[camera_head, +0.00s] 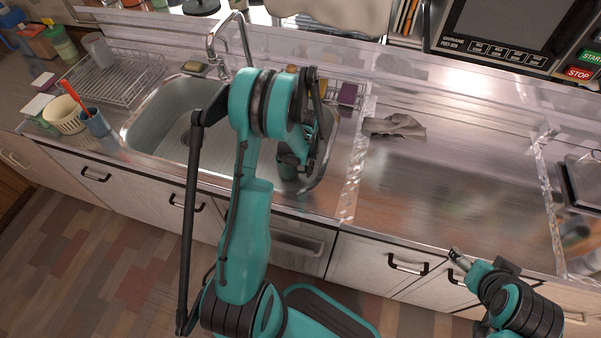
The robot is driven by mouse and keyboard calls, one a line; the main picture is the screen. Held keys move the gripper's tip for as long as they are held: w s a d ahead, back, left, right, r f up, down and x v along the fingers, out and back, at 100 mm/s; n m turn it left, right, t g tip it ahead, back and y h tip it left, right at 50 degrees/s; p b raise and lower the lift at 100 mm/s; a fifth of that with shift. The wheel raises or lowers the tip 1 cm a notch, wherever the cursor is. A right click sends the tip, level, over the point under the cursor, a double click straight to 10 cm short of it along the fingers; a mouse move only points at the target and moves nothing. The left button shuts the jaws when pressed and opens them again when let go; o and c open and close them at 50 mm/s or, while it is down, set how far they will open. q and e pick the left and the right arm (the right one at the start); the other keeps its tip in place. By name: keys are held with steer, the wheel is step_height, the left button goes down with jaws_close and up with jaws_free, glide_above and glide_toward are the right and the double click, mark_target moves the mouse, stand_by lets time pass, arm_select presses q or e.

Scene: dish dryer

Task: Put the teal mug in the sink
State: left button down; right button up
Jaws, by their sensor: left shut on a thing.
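My left arm reaches over the right part of the metal sink (160,118). Its gripper (290,158) is partly hidden by my own arm links and is shut on a small dark teal thing, which looks like the teal mug (287,172). The mug is above the right side of the sink, near its front edge; I cannot tell how high. My right gripper (456,254) is low at the right, by the counter's front edge, and holds nothing that I can see. Its opening is too small to judge.
A faucet (218,62) stands behind the sink.

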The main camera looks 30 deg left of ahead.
arm_select(q)
steer(key=shift+f, duration=0.8)
steer(key=shift+r, duration=0.1)
steer(key=c, duration=1)
jaws_free()
steer(key=shift+o, duration=0.2)
steer(key=r+p, duration=0.1)
steer(key=r, duration=0.3)
steer(key=r+p, duration=0.2)
steer(key=r, duration=0.2)
steer(key=r+p, duration=0.1)
steer(key=r, duration=0.3)
steer(key=shift+w+d+p, duration=0.1)
steer(key=shift+d+p, duration=0.25)
